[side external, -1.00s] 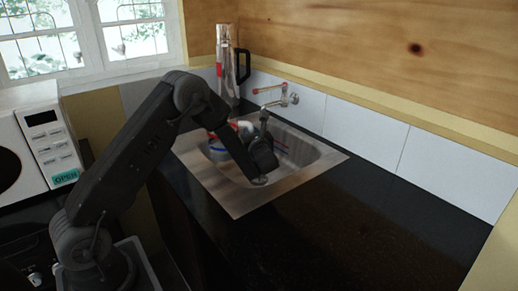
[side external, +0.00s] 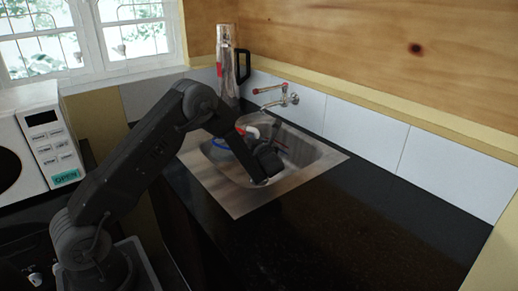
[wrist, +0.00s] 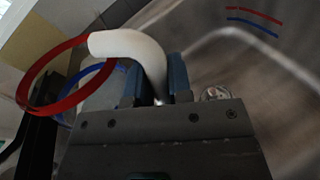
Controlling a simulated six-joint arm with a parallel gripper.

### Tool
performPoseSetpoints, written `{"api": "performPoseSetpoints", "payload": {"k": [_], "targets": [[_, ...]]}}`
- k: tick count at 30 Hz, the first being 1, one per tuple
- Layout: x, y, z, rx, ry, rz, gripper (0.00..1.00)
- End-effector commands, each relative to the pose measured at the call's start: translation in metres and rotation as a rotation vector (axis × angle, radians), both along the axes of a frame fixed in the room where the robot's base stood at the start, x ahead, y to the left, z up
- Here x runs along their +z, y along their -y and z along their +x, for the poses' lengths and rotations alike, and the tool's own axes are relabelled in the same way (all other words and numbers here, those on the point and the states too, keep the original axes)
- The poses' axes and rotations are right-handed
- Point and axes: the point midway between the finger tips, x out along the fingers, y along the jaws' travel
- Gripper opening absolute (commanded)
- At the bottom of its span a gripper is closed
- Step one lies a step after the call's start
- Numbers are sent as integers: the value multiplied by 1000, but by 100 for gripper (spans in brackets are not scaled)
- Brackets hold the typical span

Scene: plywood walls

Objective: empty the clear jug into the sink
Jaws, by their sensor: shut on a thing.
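The clear jug (wrist: 44,88) is see-through, with a red ring, a blue ring and a white curved handle (wrist: 128,44). My gripper (wrist: 158,82) is shut on this handle with its blue fingers in the wrist view. In the side view the jug's blue ring (side external: 221,144) shows over the left part of the metal sink (side external: 240,205), partly behind my arm. My gripper (side external: 256,146) is over the sink there. The jug's exact tilt and any contents cannot be made out.
A tap (side external: 285,99) is on the tiled wall behind the sink. A tall silver flask with a black handle (side external: 228,65) stands at the back corner. A microwave (side external: 40,140) is at the left. Red and blue arcs (wrist: 255,22) show against the sink wall. The dark counter (side external: 370,220) is clear at right.

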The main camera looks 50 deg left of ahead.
Motion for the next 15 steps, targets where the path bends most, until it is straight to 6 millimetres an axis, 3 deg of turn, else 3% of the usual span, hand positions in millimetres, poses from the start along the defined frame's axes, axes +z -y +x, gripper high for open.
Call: {"api": "performPoseSetpoints", "payload": {"k": [15], "targets": [[-25,1,11,1,-256,10,0]]}}
